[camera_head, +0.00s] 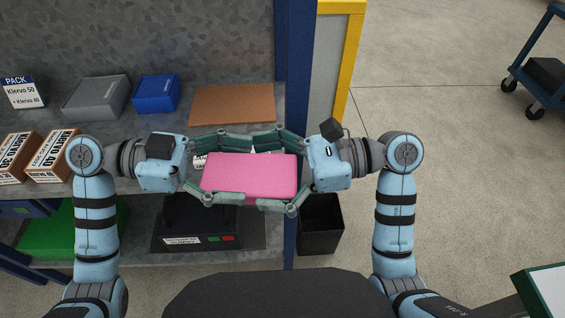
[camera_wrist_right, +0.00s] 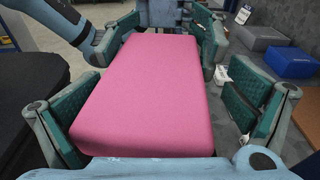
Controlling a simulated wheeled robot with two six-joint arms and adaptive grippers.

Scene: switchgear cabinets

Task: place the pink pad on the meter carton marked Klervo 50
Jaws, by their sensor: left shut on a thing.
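The pink pad (camera_head: 250,177) is a thick rectangular block, held about level between my two grippers, in front of and above the shelf. It fills the middle of the right wrist view (camera_wrist_right: 150,90). My left gripper (camera_head: 217,172) is shut on the pad's left end. My right gripper (camera_head: 283,174) has its fingers along both long sides of the right end and appears shut on it. Two orange-brown cartons stand at the far left, a left one (camera_head: 14,160) and a right one (camera_head: 50,158). Their labels are too small to read surely. A white label behind the pad is partly hidden.
A sign (camera_head: 22,92) reads PACK Klervo 50 + Klervo 40. A grey box (camera_head: 97,98), blue box (camera_head: 157,93) and brown board (camera_head: 233,104) lie along the shelf's back. A blue post (camera_head: 294,60) bounds the shelf. A black bin (camera_head: 320,225) stands below right.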

